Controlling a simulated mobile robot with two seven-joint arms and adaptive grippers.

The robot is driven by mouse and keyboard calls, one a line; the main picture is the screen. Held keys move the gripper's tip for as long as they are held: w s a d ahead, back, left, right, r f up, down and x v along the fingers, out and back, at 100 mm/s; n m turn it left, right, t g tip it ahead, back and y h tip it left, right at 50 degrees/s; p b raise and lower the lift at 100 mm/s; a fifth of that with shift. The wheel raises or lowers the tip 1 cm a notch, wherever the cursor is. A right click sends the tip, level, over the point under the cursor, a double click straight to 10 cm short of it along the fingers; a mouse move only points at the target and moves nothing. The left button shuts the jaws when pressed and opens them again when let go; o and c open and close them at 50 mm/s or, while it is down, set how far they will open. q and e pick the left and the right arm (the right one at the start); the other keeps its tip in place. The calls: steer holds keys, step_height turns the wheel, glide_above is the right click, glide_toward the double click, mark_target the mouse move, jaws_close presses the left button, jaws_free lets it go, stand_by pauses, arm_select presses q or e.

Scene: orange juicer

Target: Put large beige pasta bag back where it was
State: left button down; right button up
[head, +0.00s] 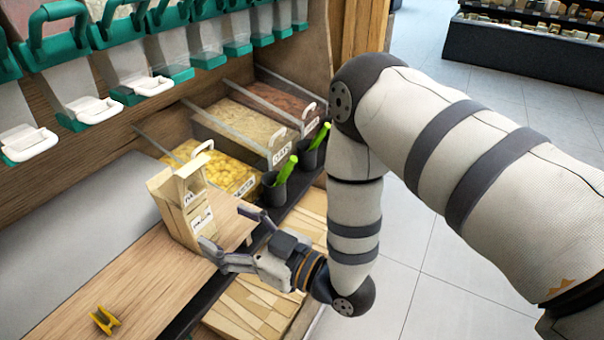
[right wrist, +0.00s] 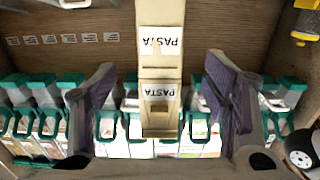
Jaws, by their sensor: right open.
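Beige pasta bags (head: 172,212) stand upright on the wooden counter's right end in the head view. Two PASTA labels show, seemingly on a larger and a smaller bag close together; their exact boundary is hard to tell. In the right wrist view a beige pasta bag (right wrist: 160,70) stands centred between my fingers, with two labels one above the other. My right gripper (head: 230,232) is open, its fingers pointing at the bags from the right, near the counter edge. It holds nothing that I can see. My left gripper is not in view.
Clear dispensers with green frames (head: 128,60) line the wall. Bins with yellow pasta (head: 225,170) and other dry goods lie behind the bags. Dark cups with green-handled scoops (head: 277,190) stand at the right. A small yellow object (head: 104,320) lies on the wooden counter (head: 150,275), otherwise mostly clear in front.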

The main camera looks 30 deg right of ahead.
steer(key=s+d+f+m+g+h, duration=0.2)
steer(key=s+d+f+g+h, duration=0.25)
steer(key=s+f, duration=0.5)
steer(key=s+d+f+m+g+h, duration=0.25)
steer(key=s+d+f+g, duration=0.25)
steer(key=s+f, duration=0.45)
steer(key=s+d+m+g+h, duration=0.1)
steer(key=s+d+g, duration=0.2)
steer(key=s, duration=0.6)
steer(key=s+d+m+g+h, duration=0.1)
steer(key=s+d+g+h, duration=0.1)
steer(key=s+g, duration=0.3)
steer(key=s+d, duration=0.1)
steer(key=s, duration=0.3)
steer(key=shift+s+m+p, duration=0.3)
steer(key=shift+m+p, duration=0.05)
